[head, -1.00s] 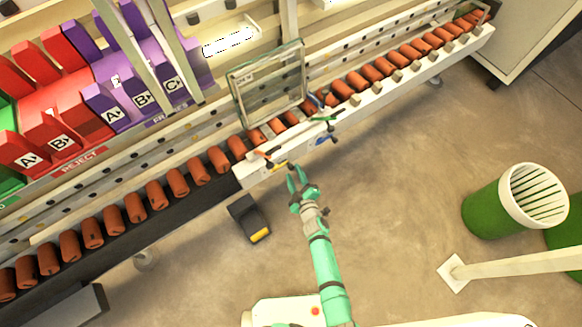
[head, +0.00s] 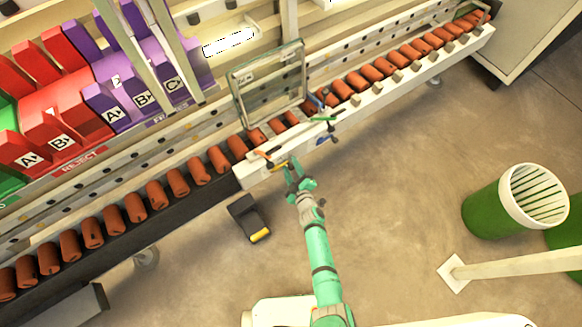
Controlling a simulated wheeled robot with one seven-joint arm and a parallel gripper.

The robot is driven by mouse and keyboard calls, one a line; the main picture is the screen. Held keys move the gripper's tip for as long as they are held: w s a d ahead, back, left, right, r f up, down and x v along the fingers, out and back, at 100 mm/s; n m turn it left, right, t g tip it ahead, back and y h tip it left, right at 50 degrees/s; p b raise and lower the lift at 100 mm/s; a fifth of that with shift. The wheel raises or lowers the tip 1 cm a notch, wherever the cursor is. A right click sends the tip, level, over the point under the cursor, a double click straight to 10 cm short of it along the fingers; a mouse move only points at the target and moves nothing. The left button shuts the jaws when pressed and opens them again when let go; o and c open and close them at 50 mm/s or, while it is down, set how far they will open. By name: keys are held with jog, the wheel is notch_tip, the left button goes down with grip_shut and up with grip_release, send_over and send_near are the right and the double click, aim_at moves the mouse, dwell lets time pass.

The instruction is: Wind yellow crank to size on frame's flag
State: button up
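My gripper (head: 291,166) is at the front edge of the white roller rail, with its green fingers apart and nothing seen between them. A small yellow crank (head: 279,166) is on the rail's front, just left of the fingertips and partly hidden; I cannot tell if they touch. An orange crank (head: 263,155) is just left of it. The glass-paned frame (head: 268,84) stands upright over the rollers, with a small pale label (head: 245,77) at its upper left. Any size on it is too small to read.
Green and blue handles (head: 325,119) stick out from the rail to the right. Brown rollers (head: 178,182) line the conveyor. A black pedal with a yellow tip (head: 250,217) is on the floor. A green bin (head: 515,200) stands at right. The floor between is clear.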

grip_shut()
jog(key=shift+s+a+f+m, duration=0.1)
jog(key=shift+a+f+m, duration=0.1)
jog(key=shift+m, duration=0.1)
dwell(0.3)
jog(key=shift+a+f+m+g+y, duration=0.1)
jog(key=shift+f+m+g+y, duration=0.5)
jog(key=shift+m, duration=0.2)
jog(key=shift+s+a+f+m+g+y, duration=0.2)
jog(key=shift+a+f+m+g+y, duration=0.25)
jog(key=shift+m, duration=0.5)
jog(key=shift+s+a+f+m+g+y, duration=0.2)
jog(key=shift+f+m+y, duration=0.4)
jog(key=shift+m, duration=0.4)
jog(key=shift+s+a+f+m+g+y, duration=0.2)
jog(key=shift+a+f+m+g+y, duration=0.15)
jog(key=shift+m+y, duration=0.45)
jog(key=shift+m, duration=0.25)
